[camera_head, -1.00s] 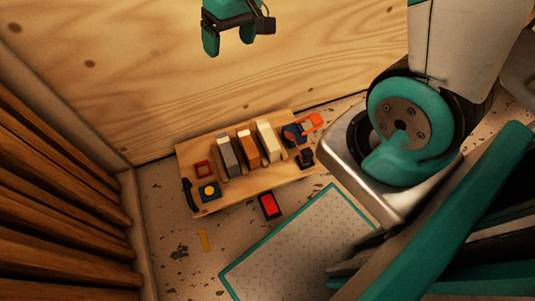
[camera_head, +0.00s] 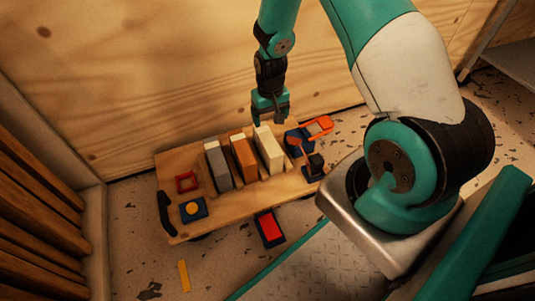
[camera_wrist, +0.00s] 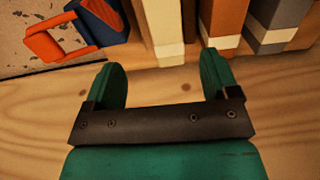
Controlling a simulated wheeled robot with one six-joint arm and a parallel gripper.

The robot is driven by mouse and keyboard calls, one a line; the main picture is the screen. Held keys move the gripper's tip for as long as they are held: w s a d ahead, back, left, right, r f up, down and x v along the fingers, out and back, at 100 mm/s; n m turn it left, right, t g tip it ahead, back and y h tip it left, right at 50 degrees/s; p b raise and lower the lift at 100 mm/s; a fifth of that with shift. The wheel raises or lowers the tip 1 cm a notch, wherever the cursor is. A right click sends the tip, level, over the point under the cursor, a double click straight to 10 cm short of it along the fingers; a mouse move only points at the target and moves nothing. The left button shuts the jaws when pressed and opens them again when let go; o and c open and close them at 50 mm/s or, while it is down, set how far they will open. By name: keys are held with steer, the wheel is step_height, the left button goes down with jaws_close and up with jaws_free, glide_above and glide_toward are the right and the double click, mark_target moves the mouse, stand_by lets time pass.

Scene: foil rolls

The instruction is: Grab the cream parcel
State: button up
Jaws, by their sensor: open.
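The cream parcel (camera_head: 269,149) stands upright on a wooden board, at the right end of a row of three parcels. My gripper (camera_head: 270,119) is open and empty, just above and behind the cream parcel in the head view. In the wrist view the cream parcel (camera_wrist: 159,22) lies ahead of my open gripper (camera_wrist: 163,72), roughly in line with the gap between the fingers. Its pale end band (camera_wrist: 169,53) is close to the fingertips. No contact shows.
The brown-orange parcel (camera_head: 243,158) and grey parcel (camera_head: 217,166) stand left of the cream one. A blue item (camera_head: 298,139) and an orange item (camera_head: 319,126) lie to its right. The wooden board (camera_head: 181,159) is near the plywood wall (camera_head: 160,75).

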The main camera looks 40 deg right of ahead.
mark_target(267, 138)
step_height(267, 138, down, 7)
steer(key=b, duration=0.3)
steer(key=shift+r, duration=0.15)
steer(key=f+b, duration=0.4)
steer(key=f, duration=0.1)
steer(key=shift+w+a+f+b, duration=0.15)
steer(key=shift+w+a+b, duration=0.05)
steer(key=shift+w+b, duration=0.1)
steer(key=c, duration=1.4)
steer(key=shift+o, duration=0.2)
steer(key=shift+r, duration=0.2)
